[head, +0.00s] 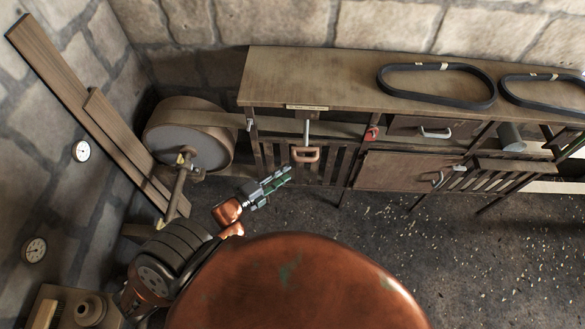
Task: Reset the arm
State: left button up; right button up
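My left gripper (287,175) reaches out from the lower left, in front of the wooden workbench (320,72). Its green and grey fingers lie close together and point up and to the right, just below a reddish handle (305,154) on the bench front. I see nothing held in it, and it is too small to tell whether the fingers are apart. My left arm (175,250) is bent at the lower left. My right gripper is not in view.
Two black belts (437,68) (548,92) lie on the bench top. A large wheel (188,140) with a belt running to the bench stands at the left. A red part (372,133) and a drawer (432,131) are on the bench front. The speckled floor (480,250) is clear at right.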

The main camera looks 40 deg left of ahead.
pick_arm(q)
jog(key=shift+s+a+r, duration=0.15)
jog(key=shift+s, duration=0.35)
jog(key=s+a+f+n+g+y+b, duration=0.1)
jog(key=s+a+f+n+g, duration=0.15)
jog(key=f, duration=0.85)
jog(key=s+a+f+n+g+y+b, duration=0.15)
jog(key=s+f+n, duration=0.25)
jog(key=f, duration=0.8)
jog(key=s+a+f+n+g+y+b, duration=0.1)
jog(key=s+a+f+n+g+y, duration=0.2)
jog(key=f, duration=0.8)
jog(key=s+d+f+n+g+b, duration=0.1)
jog(key=s+d+f+n+g, duration=0.3)
jog(key=s+f, duration=0.8)
jog(key=s+d+f+n+g+h+b, duration=0.1)
jog(key=s+d+f+n+g, duration=0.3)
jog(key=s+f, duration=0.7)
jog(key=s+b, duration=0.1)
jog(key=s, duration=0.5)
jog(key=shift+d+f, duration=0.3)
jog(key=shift+f, duration=0.05)
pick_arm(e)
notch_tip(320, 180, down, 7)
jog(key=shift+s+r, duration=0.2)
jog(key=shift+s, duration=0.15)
